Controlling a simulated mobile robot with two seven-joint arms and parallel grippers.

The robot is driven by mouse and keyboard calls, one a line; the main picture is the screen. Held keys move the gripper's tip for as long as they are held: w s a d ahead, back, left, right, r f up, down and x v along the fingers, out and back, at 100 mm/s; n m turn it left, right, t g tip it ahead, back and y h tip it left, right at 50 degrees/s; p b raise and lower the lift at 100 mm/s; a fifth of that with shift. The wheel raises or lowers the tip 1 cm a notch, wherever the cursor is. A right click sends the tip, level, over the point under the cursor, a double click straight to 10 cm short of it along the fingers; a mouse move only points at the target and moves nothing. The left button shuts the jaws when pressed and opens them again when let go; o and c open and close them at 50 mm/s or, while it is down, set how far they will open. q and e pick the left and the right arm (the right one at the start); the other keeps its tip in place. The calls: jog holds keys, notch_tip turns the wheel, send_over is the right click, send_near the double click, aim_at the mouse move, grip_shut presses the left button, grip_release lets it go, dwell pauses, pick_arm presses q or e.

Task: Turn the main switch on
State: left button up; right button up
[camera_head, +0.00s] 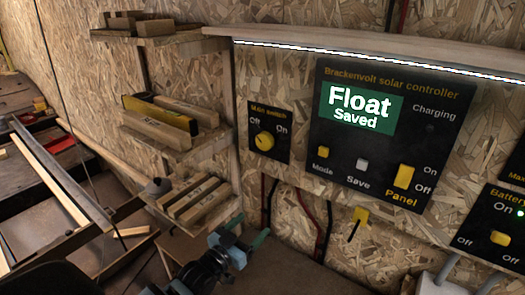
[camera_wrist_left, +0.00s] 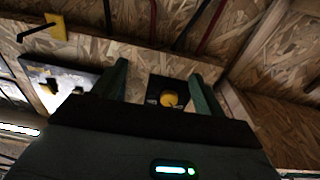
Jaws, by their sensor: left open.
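The main switch is a yellow round knob (camera_head: 264,141) on a small black plate (camera_head: 283,150) marked Off and On, on the chipboard wall. Which mark the knob points to is too small to tell. My left gripper (camera_head: 246,238) is open and empty, below the plate and apart from it in the head view. In the left wrist view, the knob (camera_wrist_left: 168,98) shows between the two green fingers (camera_wrist_left: 160,82), beyond their tips. My right gripper is in neither view.
Right of the switch is the solar controller (camera_head: 325,150), its screen reading "Float Saved". A yellow hook (camera_head: 359,218) sits below it. Wooden shelves (camera_head: 160,130) with blocks and a yellow level stick out on the left. A battery panel (camera_head: 490,245) is at far right.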

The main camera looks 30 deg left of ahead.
aim_at(262, 144)
pick_arm(q)
jog(key=w+a+r+t, duration=0.1)
jog(key=w+r, duration=0.3)
jog(key=r, duration=0.1)
jog(key=w+a+r+t, duration=0.1)
jog(key=w+a+r, duration=0.1)
jog(key=w+r, duration=0.3)
jog(key=w+a+r+t, duration=0.1)
jog(key=w+r+t, duration=0.1)
jog(key=w+r, duration=0.3)
jog(key=shift+a+r, duration=0.25)
jog(key=shift+r, duration=0.6)
jog(key=shift+w+d+r, duration=0.1)
jog(key=shift+w+r, duration=0.15)
jog(key=shift+w, duration=0.45)
jog(key=c, duration=1)
